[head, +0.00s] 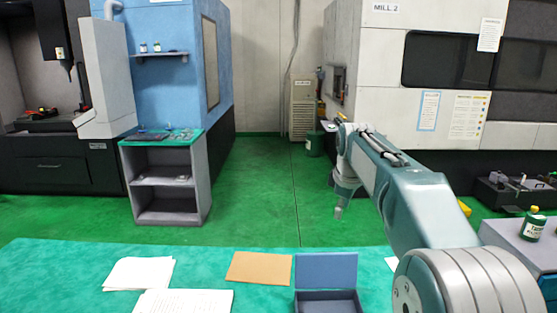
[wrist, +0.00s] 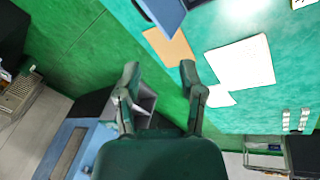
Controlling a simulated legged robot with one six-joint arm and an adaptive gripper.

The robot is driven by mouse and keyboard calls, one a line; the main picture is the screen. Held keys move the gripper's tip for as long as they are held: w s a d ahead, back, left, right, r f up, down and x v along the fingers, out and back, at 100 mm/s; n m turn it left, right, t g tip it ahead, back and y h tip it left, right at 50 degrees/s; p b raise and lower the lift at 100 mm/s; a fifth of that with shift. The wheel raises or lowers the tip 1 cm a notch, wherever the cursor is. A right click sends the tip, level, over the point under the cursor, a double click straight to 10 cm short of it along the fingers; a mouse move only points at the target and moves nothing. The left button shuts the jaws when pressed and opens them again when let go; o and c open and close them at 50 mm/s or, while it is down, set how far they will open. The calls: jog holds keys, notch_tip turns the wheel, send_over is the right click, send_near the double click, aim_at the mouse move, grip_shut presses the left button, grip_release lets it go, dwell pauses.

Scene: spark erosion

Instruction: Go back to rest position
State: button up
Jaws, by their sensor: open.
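My gripper shows in the wrist view (wrist: 160,75) with its two fingers spread apart and nothing between them. In the head view my gripper (head: 338,212) hangs at the end of my raised arm, beyond the far edge of the green-topped table (head: 60,270) and above the green floor. The fingers are too small in the head view to make out well.
On the table lie white papers (head: 138,273), a brown envelope or card (head: 259,267) and an open blue box (head: 326,270). A grey shelf unit (head: 200,185) stands left, and a machine marked MILL 2 (head: 385,60) stands right. The floor between (head: 265,190) is clear.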

jog(key=s+r+m+t, duration=0.15)
jog(key=s+m, duration=0.45)
jog(key=s, duration=1.2)
jog(key=s+f+m, duration=0.2)
jog(key=s+f, duration=0.3)
jog(key=s, duration=0.4)
jog(key=s+f+m, duration=0.3)
jog(key=s+f, duration=0.1)
jog(key=s, duration=0.4)
jog(key=shift+s+f, duration=0.35)
jog(key=shift+t, duration=0.25)
